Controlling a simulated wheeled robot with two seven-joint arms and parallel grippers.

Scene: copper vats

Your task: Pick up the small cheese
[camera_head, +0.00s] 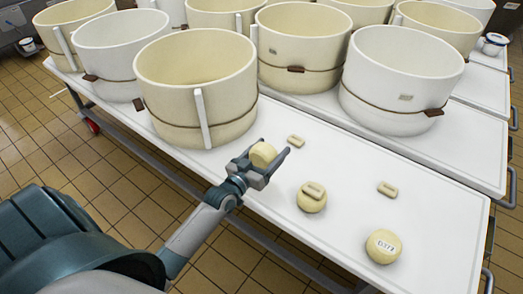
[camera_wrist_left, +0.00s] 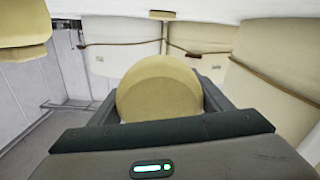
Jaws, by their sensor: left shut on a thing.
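A small round pale-yellow cheese (camera_head: 263,155) is between the fingers of my left gripper (camera_head: 268,160), at the near edge of the white table. The left gripper is shut on it. In the left wrist view the small cheese (camera_wrist_left: 159,90) fills the space between the dark fingers. Whether it touches the table cannot be told. Another round cheese (camera_head: 311,202) with a small block on it sits on the table to the right. A labelled round cheese (camera_head: 384,246) sits nearer the table's right end. My right gripper is not in view.
Several large cream and white vats (camera_head: 196,90) stand on the white tables, close behind the left gripper. Small flat blocks lie on the table, one near the gripper (camera_head: 296,141) and one farther right (camera_head: 387,189). The table's right front (camera_head: 440,215) has bare room.

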